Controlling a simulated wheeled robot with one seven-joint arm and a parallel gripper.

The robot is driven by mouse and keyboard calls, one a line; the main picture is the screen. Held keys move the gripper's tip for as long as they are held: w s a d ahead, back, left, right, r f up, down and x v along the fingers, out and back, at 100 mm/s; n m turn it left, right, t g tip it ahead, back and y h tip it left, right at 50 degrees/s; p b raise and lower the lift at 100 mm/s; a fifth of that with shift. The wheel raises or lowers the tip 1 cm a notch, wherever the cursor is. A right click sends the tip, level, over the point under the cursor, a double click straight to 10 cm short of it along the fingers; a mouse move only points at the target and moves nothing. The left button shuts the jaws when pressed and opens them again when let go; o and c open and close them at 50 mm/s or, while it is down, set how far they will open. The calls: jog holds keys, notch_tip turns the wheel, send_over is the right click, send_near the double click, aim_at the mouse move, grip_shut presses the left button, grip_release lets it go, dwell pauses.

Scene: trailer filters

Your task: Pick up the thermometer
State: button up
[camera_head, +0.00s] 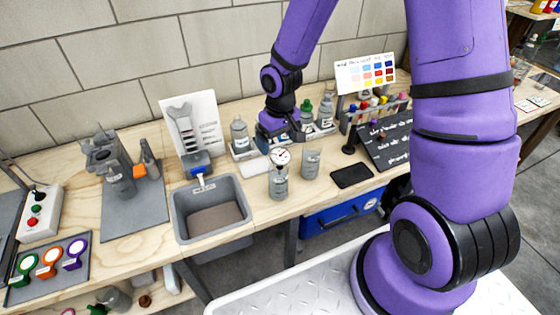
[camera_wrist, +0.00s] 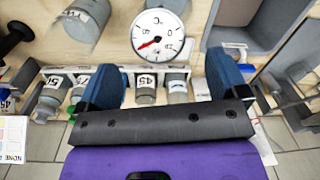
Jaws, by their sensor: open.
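The thermometer is a round white dial (camera_head: 280,156) with dark markings. In the head view it sits at the top of a grey bottle (camera_head: 279,182) near the bench's front edge. In the wrist view its dial (camera_wrist: 157,35) faces the camera with a red needle, beyond the fingers and roughly between them.
A grey bin (camera_head: 208,236) stands left of the bottle and a grey cup (camera_head: 310,163) close on its right. Labelled bottles (camera_head: 240,133) stand in a rack around my gripper. A dark pad (camera_head: 352,175) and black sign (camera_head: 388,143) lie further right.

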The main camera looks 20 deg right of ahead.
aim_at(279, 153)
jog(key=shift+s+f, duration=0.1)
jog(key=shift+f, duration=2.75)
jog(key=c, duration=1.1)
jog(key=shift+r, duration=0.1)
